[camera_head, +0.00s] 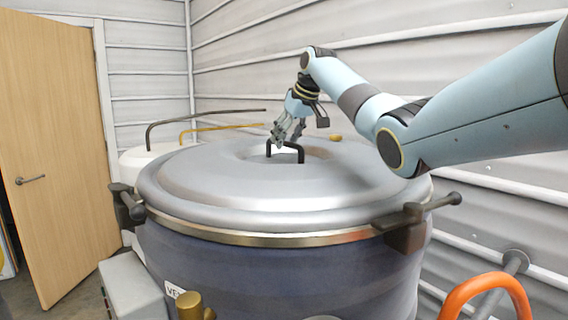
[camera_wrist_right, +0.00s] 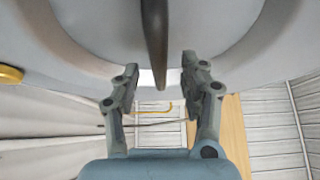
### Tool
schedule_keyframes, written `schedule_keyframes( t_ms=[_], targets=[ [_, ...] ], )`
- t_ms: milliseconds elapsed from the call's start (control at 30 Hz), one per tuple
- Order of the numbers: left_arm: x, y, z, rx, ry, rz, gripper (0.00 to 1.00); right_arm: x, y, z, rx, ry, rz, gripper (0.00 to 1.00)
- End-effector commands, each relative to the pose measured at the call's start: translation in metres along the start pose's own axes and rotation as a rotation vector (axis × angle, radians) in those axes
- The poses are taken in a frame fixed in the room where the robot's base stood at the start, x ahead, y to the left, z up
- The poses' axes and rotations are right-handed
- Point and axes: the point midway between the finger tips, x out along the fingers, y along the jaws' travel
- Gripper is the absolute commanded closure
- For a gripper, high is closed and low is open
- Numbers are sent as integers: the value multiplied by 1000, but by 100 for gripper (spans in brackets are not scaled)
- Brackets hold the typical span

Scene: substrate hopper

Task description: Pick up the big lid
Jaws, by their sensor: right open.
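The big lid (camera_head: 210,190) is a wide grey metal dome lying on top of a dark blue round hopper (camera_head: 280,275). A black bar handle (camera_head: 286,150) stands up at its centre. My right gripper (camera_head: 287,138) is above the lid at the handle, pointing down. In the right wrist view, the gripper (camera_wrist_right: 158,85) is open, and the dark handle (camera_wrist_right: 155,40) runs down between its fingers with a gap on each side. The lid (camera_wrist_right: 85,30) fills the top of that view. My left gripper is in neither view.
Clamps with knobs sit at the hopper's rim on the left (camera_head: 128,205) and right (camera_head: 410,225). A white vessel (camera_head: 145,155) with bent pipes stands behind left. A wooden door (camera_head: 55,150) is at far left. An orange ring handle (camera_head: 490,290) is at front right.

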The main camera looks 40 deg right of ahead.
Motion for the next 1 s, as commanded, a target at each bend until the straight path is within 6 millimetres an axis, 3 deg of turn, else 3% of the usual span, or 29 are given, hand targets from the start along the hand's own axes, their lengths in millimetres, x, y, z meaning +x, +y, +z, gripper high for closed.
schedule_keyframes(
  t_ms=[67,200,500,833,1000],
  targets=[
    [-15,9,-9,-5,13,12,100,9,2,-1,1,-3,-2,56],
    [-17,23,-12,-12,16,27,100,27,2,0,0,-1,-2,56],
    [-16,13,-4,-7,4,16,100,33,2,0,-1,1,0,58],
    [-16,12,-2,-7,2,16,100,32,2,0,-1,2,0,100],
    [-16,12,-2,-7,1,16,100,32,2,0,-1,2,0,100]
  ],
)
